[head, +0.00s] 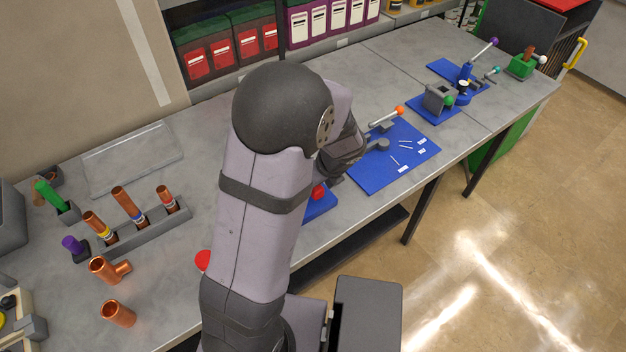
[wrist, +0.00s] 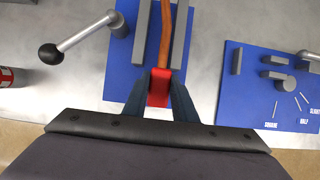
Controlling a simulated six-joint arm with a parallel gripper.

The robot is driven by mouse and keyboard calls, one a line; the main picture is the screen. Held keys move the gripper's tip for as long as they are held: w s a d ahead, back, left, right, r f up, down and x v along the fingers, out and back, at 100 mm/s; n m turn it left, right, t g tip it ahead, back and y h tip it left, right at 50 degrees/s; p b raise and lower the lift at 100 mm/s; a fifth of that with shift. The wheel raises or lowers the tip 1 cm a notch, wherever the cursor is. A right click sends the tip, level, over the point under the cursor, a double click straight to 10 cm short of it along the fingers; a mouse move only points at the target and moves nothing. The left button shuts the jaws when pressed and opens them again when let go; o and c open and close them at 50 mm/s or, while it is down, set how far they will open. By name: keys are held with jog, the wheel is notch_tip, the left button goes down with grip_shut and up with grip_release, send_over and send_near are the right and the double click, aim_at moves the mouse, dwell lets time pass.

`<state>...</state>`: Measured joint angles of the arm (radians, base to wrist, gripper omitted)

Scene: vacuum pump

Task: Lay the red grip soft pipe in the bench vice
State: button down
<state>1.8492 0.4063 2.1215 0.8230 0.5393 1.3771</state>
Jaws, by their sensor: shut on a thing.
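In the wrist view, my gripper (wrist: 160,104) is shut on the red grip (wrist: 159,86) of the soft pipe. The copper-coloured pipe (wrist: 166,38) runs away from the grip toward the top edge, where its far end is cut off. It shows between the two long grey jaws of the bench vice (wrist: 142,35), apart from both in this view; I cannot tell how deep it sits. The vice stands on a blue base (wrist: 120,72), and its lever has a black knob (wrist: 51,54). In the head view, my arm hides the vice and most of the gripper.
A blue bending board (head: 405,165) with pegs and an orange-knobbed lever lies right of my wrist. More tools on blue mats (head: 432,108) stand farther right. A grey rack (head: 150,232) with copper pipes and loose copper fittings (head: 118,312) are at left.

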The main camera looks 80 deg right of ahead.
jog(key=shift+f+b, duration=0.9)
jog(key=shift+f, duration=0.5)
jog(key=c, duration=1.4)
grip_release()
jog(key=v, duration=0.7)
jog(key=shift+s+a+r, duration=0.1)
jog(key=shift+r, duration=0.05)
